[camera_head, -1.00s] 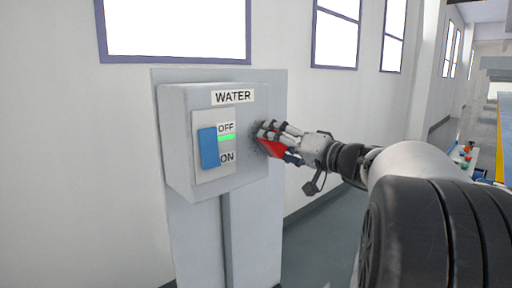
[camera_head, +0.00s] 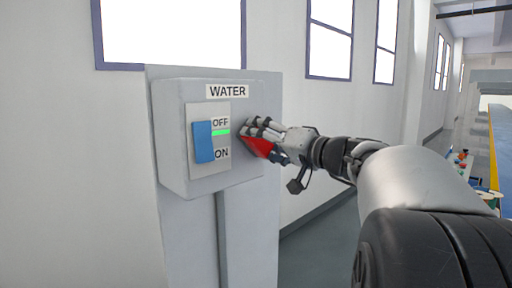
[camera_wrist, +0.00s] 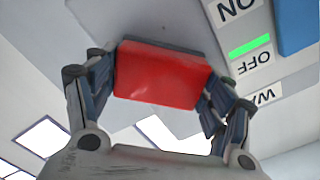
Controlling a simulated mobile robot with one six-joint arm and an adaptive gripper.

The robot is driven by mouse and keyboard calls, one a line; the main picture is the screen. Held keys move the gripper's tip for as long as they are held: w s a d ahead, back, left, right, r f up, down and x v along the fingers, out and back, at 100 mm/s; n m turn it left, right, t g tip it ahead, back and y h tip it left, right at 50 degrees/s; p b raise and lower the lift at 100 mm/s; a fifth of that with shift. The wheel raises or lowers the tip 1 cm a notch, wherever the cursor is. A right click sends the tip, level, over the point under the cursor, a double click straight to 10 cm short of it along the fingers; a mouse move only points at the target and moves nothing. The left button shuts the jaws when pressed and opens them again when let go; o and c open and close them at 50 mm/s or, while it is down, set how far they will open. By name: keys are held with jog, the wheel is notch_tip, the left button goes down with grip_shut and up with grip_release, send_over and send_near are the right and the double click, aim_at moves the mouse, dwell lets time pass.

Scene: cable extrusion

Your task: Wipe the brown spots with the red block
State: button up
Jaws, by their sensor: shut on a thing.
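My gripper (camera_head: 257,137) is shut on the red block (camera_head: 258,147), with a finger on each side of it. The wrist view shows the red block (camera_wrist: 161,74) held between the fingers, its broad red face toward the camera. The block is at the right part of the front of the grey WATER box (camera_head: 178,190), right of the switch panel. I cannot tell whether it touches the surface. I make out no brown spots now; the block and fingers cover part of the box front.
The blue switch (camera_head: 204,142) sits left of the OFF and ON labels, with a green bar (camera_head: 221,132) between them. The box is on a grey pillar (camera_head: 249,228) before a white wall. Right of the pillar is open floor.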

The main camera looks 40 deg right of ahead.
jog(key=shift+s+a+f+b, duration=0.1)
jog(key=shift+a+b, duration=1.2)
jog(key=shift+b, duration=0.05)
jog(key=shift+c, duration=1.3)
jog(key=shift+a+r, duration=0.1)
jog(key=shift+r, duration=0.4)
jog(key=shift+d+r+b, duration=0.2)
jog(key=shift+d+b, duration=0.2)
jog(key=shift+d, duration=0.35)
jog(key=shift+w+d+f, duration=0.1)
jog(key=shift+w+d, duration=0.1)
jog(key=shift+d, duration=1.05)
jog(key=shift+w+d+f, duration=0.1)
jog(key=shift+w+d, duration=0.05)
jog(key=shift+d, duration=1.1)
jog(key=shift+a+b, duration=0.25)
jog(key=shift+b, duration=0.25)
jog(key=shift+a+f+b, duration=0.1)
jog(key=shift+a+b, duration=0.2)
jog(key=shift+b, duration=0.05)
jog(key=shift+s+a+b, duration=0.15)
jog(key=shift+a+b, duration=0.9)
jog(key=shift+a, duration=0.3)
jog(key=shift+s+a+b, duration=0.15)
jog(key=shift+a+b, duration=0.85)
jog(key=shift+a, duration=0.3)
